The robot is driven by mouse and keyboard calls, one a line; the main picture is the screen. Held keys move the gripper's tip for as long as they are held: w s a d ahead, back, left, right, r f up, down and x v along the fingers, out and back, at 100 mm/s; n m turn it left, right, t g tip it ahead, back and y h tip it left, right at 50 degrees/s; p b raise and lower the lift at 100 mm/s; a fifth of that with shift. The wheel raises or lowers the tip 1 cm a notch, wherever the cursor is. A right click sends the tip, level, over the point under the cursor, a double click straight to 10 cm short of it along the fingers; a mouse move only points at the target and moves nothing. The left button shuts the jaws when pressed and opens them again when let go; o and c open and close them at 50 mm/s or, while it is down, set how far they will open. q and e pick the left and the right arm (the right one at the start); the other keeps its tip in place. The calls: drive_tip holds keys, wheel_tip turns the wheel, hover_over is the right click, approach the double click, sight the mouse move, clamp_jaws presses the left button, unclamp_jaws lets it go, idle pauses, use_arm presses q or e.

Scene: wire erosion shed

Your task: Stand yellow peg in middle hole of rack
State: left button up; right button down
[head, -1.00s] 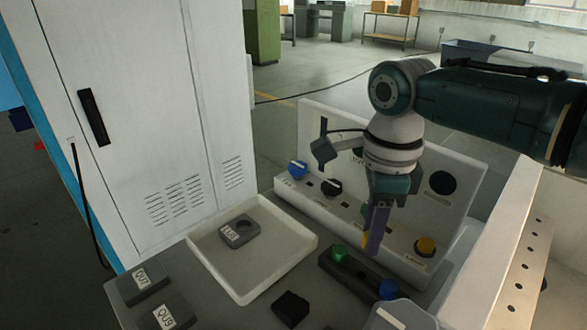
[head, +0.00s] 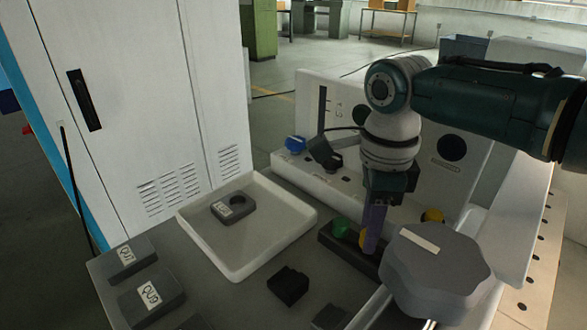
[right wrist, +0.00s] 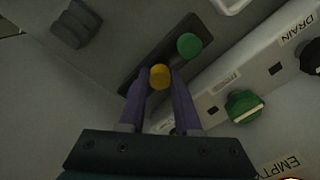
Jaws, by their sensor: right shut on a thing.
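My right gripper (head: 371,248) has purple fingers shut on the yellow peg (head: 364,238), over the dark rack (head: 334,242). In the right wrist view the round yellow top (right wrist: 160,76) sits between the fingertips, above the rack (right wrist: 138,72). The green peg (head: 341,226) stands in the rack's far left end; it also shows in the right wrist view (right wrist: 189,45). The yellow peg's lower end is hidden, so I cannot tell whether it is in a hole. The rack's right end is hidden. My left gripper is not in view.
A grey lobed body (head: 435,275) blocks the view at front right. A white tray (head: 285,240) holds a grey labelled block (head: 233,207). A panel with knobs (head: 300,166) stands behind the rack. Labelled blocks (head: 150,297) and a black block (head: 287,285) lie in front.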

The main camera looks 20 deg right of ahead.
drive_tip(key=c, duration=0.5)
unclamp_jaws()
wheel_tip(320, 180, up, 9)
drive_tip(key=shift+f+p, duration=0.1)
drive_tip(key=shift+p, duration=0.95)
drive_tip(key=shift+r, duration=0.5)
